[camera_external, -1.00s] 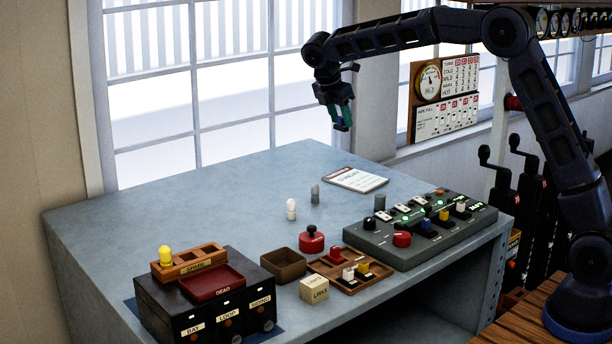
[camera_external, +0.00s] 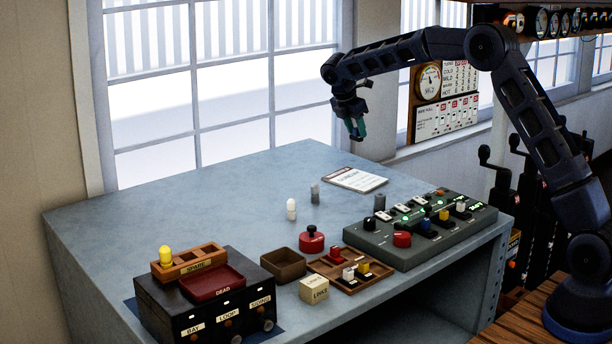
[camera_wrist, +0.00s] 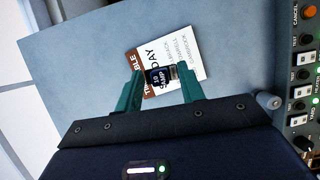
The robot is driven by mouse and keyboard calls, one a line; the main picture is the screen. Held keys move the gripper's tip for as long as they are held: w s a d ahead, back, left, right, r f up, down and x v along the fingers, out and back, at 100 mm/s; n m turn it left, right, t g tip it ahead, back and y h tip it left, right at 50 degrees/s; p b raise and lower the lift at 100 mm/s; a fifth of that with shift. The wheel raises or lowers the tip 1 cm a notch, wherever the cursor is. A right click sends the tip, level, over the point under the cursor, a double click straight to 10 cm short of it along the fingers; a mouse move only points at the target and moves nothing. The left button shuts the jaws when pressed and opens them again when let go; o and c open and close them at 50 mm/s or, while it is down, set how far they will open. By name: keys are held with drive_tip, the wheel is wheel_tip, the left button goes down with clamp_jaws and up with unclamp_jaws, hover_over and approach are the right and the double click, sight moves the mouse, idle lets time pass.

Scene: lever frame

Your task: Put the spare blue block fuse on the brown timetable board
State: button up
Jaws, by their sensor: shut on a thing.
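My gripper (camera_external: 357,132) is above the far part of the grey-blue table. In the wrist view my gripper (camera_wrist: 160,82) is shut on a dark blue block fuse (camera_wrist: 158,76) marked 10 AMP, with a metal end at its right. In the external view the fuse is too small to make out. The timetable board (camera_external: 356,179) lies flat near the table's back edge. In the wrist view the board (camera_wrist: 188,48) appears as a white card with a brown lettered strip, beyond and below the held fuse. The fuse and fingers hide part of it.
A grey console (camera_external: 408,240) with switches and fuses stands to the right. A grey peg (camera_external: 315,193) and a white bulb (camera_external: 291,208) stand in front of the board. The spare rack (camera_external: 207,263), dead tray (camera_external: 222,286) and wooden tray (camera_external: 347,287) are nearer the front.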

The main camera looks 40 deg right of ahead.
wheel_tip(320, 180, down, 12)
drive_tip(key=shift+f, duration=0.2)
idle(0.4)
drive_tip(key=shift+f, duration=0.15)
drive_tip(key=o, duration=1)
drive_tip(key=shift+c, duration=0.2)
